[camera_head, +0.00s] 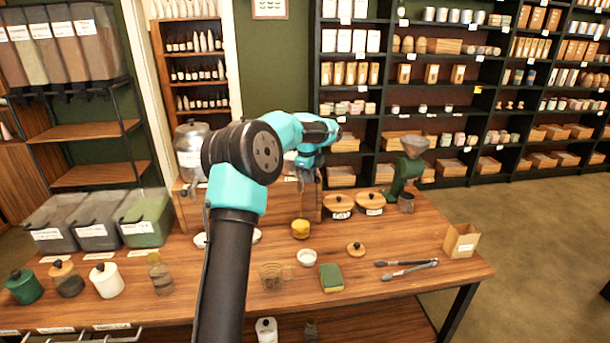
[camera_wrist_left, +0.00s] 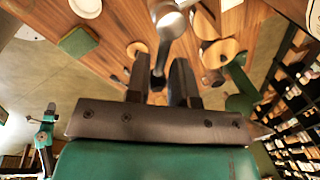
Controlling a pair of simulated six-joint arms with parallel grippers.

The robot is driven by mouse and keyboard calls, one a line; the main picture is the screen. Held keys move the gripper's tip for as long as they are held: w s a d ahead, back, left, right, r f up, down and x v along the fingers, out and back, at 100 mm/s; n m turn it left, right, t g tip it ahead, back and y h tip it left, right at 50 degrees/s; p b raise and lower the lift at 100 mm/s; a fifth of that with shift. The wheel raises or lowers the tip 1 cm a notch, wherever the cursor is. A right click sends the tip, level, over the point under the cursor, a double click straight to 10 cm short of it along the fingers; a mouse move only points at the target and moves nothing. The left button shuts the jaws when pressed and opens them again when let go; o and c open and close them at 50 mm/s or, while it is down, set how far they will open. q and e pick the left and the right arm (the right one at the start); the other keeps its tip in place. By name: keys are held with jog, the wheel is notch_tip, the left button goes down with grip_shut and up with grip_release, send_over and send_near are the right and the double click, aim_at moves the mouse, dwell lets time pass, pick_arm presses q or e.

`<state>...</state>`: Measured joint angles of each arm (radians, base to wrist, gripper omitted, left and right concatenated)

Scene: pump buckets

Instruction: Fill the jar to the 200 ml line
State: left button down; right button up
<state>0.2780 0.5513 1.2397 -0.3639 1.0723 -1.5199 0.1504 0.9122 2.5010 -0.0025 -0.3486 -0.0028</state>
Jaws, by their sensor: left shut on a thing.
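My left gripper (camera_head: 308,176) is in front of the rear wooden stand, partly hidden by my own arm. In the left wrist view its two dark fingers (camera_wrist_left: 160,85) are shut on a grey metal handle (camera_wrist_left: 163,50) with a rounded, shiny end; what it belongs to is unclear. A clear glass vessel with a handle (camera_head: 272,278) stands on the table, right of my arm; a brownish glass jar (camera_head: 160,274) stands left of it. I cannot read a 200 ml line on either. Anything below the gripper behind my arm is hidden. My right gripper is not seen.
A metal canister (camera_head: 188,150) stands at the back left. A white bowl (camera_head: 306,257), green sponge (camera_head: 331,278), wooden lid (camera_head: 355,249), tongs (camera_head: 407,269) and paper bag (camera_head: 461,241) are on the table. A green grinder (camera_head: 406,172) stands at the back right.

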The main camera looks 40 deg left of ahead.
pick_arm(q)
jog(key=shift+w+d+f, duration=0.1)
jog(key=shift+d, duration=0.2)
jog(key=c, duration=1.2)
grip_release()
jog(key=shift+w, duration=0.1)
jog(key=shift+a, duration=0.1)
jog(key=shift+r, duration=0.35)
jog(key=s+r, duration=0.1)
jog(key=r, duration=0.4)
jog(key=s+r, duration=0.1)
jog(key=r, duration=0.5)
jog(key=s+d+r, duration=0.1)
jog(key=r, duration=0.4)
jog(key=shift+s+r, duration=0.2)
jog(key=shift+r, duration=0.05)
